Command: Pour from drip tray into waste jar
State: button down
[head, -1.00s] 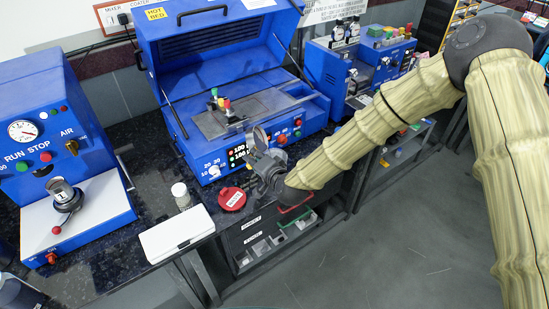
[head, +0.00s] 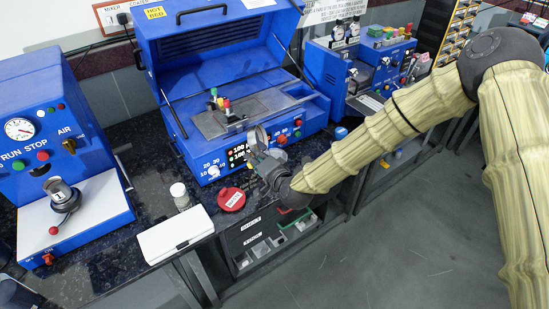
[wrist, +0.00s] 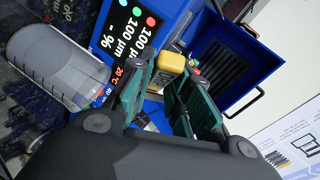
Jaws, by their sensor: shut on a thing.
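My gripper (head: 262,153) is above the counter's front edge, in front of the blue coater's panel, and it also shows in the wrist view (wrist: 167,82). A small greyish round piece (head: 260,134) shows at its upper left side, and I take this to be the drip tray. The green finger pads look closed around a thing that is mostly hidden. A clear cylindrical vessel with a grey end (wrist: 58,65) is close by at the left of the wrist view; I cannot tell which vessel it is. The red round waste jar top (head: 232,199), with a white label, is on the counter, below and left of my gripper.
The blue coater (head: 240,85) stands open behind my gripper. A small clear jar (head: 180,195) and a white flat box (head: 176,233) are left of the waste jar. A blue press (head: 62,160) stands at the left.

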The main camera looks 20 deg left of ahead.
jog(key=shift+d+b, duration=0.2)
jog(key=shift+b, duration=0.2)
jog(key=shift+w+d+f+m+t+y+b, duration=0.1)
jog(key=shift+d+f+m+t+y+b, duration=0.1)
jog(key=shift+d+f+m+y+b, duration=0.4)
jog(key=shift+w+d+f+m+t+y+b, duration=0.1)
jog(key=shift+d+m+t+y+b, duration=0.2)
jog(key=shift+b, duration=0.5)
jog(key=shift+d+m+y+b, duration=0.4)
jog(key=shift+y+b, duration=0.1)
jog(key=shift+b, duration=1.55)
jog(key=a+r+n+h+p, duration=0.1)
jog(key=p, duration=0.3)
jog(key=a+r+n+g+h+p, duration=0.1)
jog(key=a+p, duration=0.1)
jog(key=p, duration=0.2)
jog(key=shift+s+r, duration=0.15)
jog(key=shift+r, duration=0.05)
jog(key=shift+s+a+f+n+h, duration=0.1)
jog(key=shift+a+f+n+h, duration=0.05)
jog(key=shift+f+n+h, duration=0.35)
jog(key=shift+p, duration=0.3)
